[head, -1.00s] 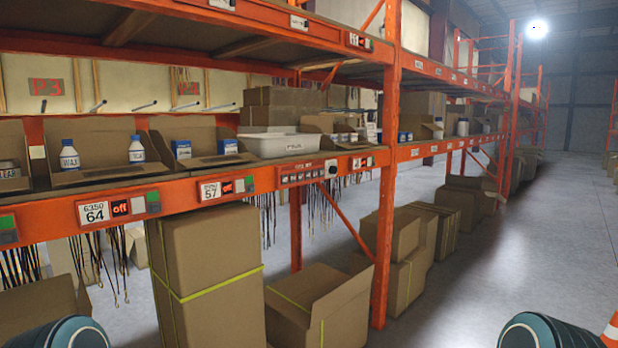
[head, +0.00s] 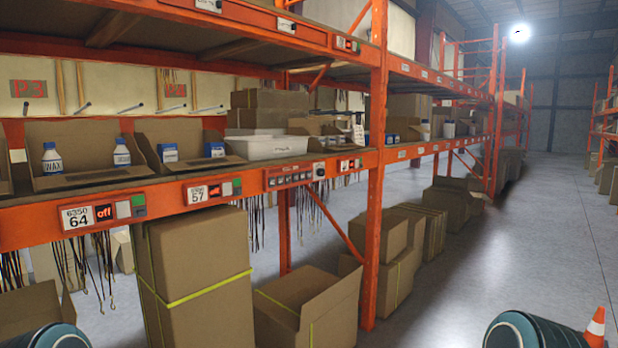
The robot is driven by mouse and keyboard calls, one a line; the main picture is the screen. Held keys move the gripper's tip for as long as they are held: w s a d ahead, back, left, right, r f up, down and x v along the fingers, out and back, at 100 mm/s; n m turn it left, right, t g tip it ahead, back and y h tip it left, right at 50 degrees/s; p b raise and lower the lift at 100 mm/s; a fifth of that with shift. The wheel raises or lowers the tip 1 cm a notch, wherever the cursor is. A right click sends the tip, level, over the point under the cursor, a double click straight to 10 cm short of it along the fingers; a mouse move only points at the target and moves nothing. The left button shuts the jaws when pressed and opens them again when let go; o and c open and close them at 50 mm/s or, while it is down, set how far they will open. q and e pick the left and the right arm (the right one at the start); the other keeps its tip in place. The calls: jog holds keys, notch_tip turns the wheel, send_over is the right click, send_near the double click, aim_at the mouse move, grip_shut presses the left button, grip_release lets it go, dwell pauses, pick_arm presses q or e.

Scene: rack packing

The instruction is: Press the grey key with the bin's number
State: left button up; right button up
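An orange rack beam carries number labels with small key panels. The label 64 (head: 77,217) has a lit red "off" display (head: 104,213), with a pale grey key (head: 123,209), a green key (head: 139,200) and a darker grey key (head: 139,212) to its right. The label 57 (head: 196,194) has a similar panel (head: 232,187), its display too small to read surely. Above 64 is an open cardboard bin (head: 85,148) with two white, blue-capped bottles. Above 57 is a bin (head: 188,162) with blue-and-white boxes. Neither gripper shows; only rounded teal parts of my arms show.
A white tub (head: 275,147) stands on the shelf right of the bins. Tall strapped cartons (head: 200,265) and an open carton (head: 310,300) stand under the beam. Dark straps hang below it. A traffic cone (head: 597,322) is lower right; the aisle floor (head: 480,270) is clear.

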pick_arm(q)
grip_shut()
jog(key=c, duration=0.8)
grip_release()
